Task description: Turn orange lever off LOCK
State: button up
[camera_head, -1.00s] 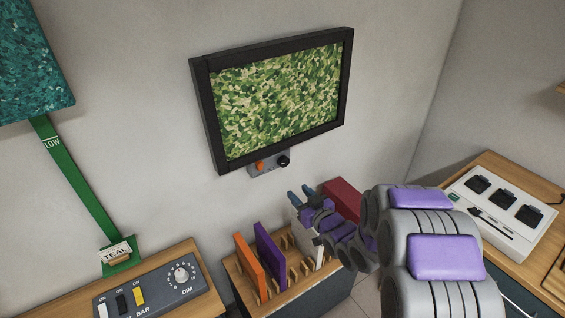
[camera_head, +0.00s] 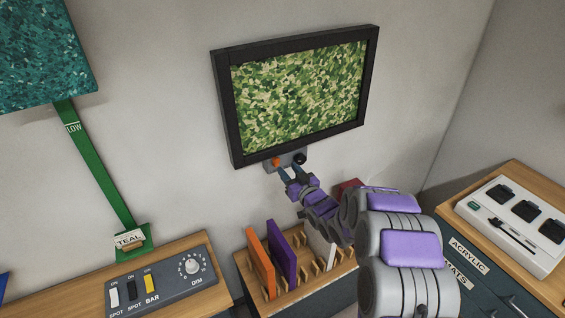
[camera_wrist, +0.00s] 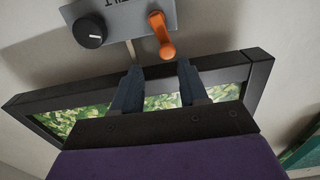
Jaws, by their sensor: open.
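The orange lever (camera_head: 277,162) sits on a small grey panel (camera_head: 285,160) below the framed picture, beside a black knob (camera_head: 299,158). In the wrist view the orange lever (camera_wrist: 161,35) shows large, just beyond the fingertips, with the black knob (camera_wrist: 90,31) to its left. My gripper (camera_head: 290,174) is open and just below the panel. In the wrist view its two dark fingers (camera_wrist: 157,66) are apart with nothing between them, and they do not visibly touch the lever. The panel's lettering is cut off; I cannot read LOCK.
A black-framed green picture (camera_head: 230,110) hangs directly above the panel. Below my arm, a wooden rack (camera_head: 300,285) holds orange, purple and white boards. A switch box (camera_head: 175,282) is at the lower left, and a counter with a white device (camera_head: 490,222) is at the right.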

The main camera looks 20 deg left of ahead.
aim_at(277, 162)
jog(key=a, duration=0.2)
jog(key=w+a, duration=0.1)
jog(key=a, duration=0.1)
jog(key=w+a+f, duration=0.1)
jog(key=a, duration=0.1)
jog(key=shift+w+a, duration=0.15)
jog(key=shift+a, duration=0.1)
jog(key=shift+d+r, duration=0.1)
jog(key=shift+r, duration=0.15)
jog(key=shift+w+d+r+b, duration=0.25)
jog(key=shift+w+d+b, duration=0.05)
jog(key=shift+w+d, duration=0.6)
jog(key=shift+s+a+f, duration=0.1)
jog(key=shift+a, duration=0.55)
jog(key=shift+s+a+f, duration=0.1)
jog(key=shift+a, duration=0.55)
jog(key=shift+c, duration=0.7)
jog(key=shift+w+d, duration=0.1)
jog(key=shift+d, duration=0.45)
jog(key=c, duration=0.5)
jog(key=shift+a, duration=0.1)
grip_shut()
